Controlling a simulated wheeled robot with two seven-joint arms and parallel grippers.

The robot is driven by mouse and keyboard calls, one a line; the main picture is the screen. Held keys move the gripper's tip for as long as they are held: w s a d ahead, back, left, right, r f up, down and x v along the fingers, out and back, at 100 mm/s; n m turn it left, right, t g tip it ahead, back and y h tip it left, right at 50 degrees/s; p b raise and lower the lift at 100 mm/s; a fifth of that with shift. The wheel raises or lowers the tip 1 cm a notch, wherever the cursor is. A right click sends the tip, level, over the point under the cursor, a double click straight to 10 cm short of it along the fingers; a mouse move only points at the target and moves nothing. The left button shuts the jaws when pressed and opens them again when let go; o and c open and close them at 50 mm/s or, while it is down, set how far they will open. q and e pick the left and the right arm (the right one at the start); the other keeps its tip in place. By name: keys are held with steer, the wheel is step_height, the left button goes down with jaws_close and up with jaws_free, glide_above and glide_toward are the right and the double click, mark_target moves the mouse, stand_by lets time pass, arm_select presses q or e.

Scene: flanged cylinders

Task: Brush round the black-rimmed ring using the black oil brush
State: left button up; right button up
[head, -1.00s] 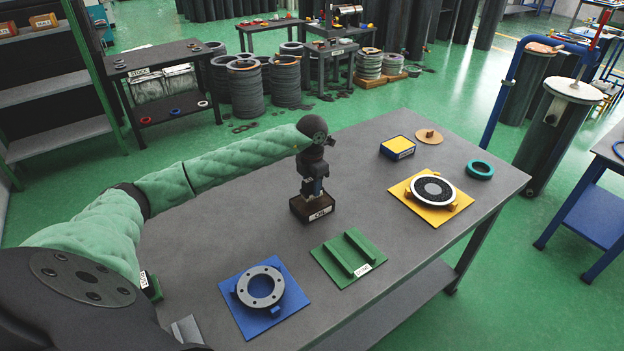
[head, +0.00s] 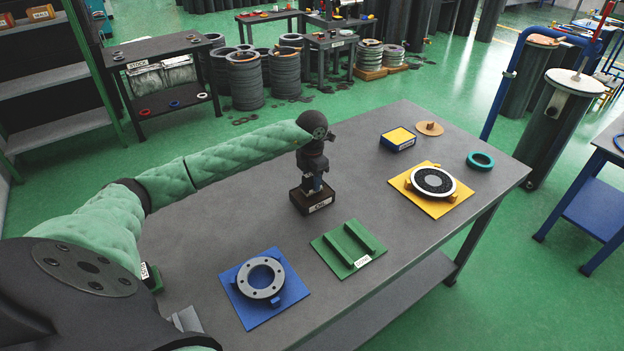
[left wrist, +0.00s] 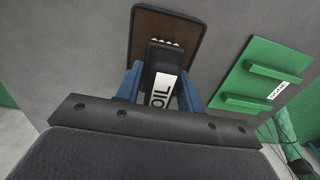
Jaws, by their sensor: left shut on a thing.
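The black oil brush (left wrist: 168,58), with a white OIL label, stands in a brown holder (head: 322,203) on the table. My left gripper (head: 312,186) points down over the holder, its blue fingers on either side of the brush and shut on it. A round piece (head: 434,182) with a dark centre and a pale band sits on a yellow plate (head: 408,207). A grey flanged ring (head: 247,281) with bolt holes sits on a blue plate (head: 248,318). My right gripper is out of view.
A green plate with two raised bars (head: 340,262) lies between the holder and the table's front edge. A yellow-topped blue box (head: 397,139), a tan disc (head: 429,129) and a teal ring (head: 481,160) lie towards the far right. The table between holder and yellow plate is clear.

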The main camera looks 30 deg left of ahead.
arm_select(q)
steer(key=shift+f+b, duration=0.35)
steer(key=shift+f, duration=0.1)
stand_by(0.7)
steer(key=shift+f+b, duration=0.1)
steer(key=shift+b, duration=0.25)
stand_by(1.7)
steer(key=shift+r+p, duration=0.8)
steer(key=shift+r, duration=2.75)
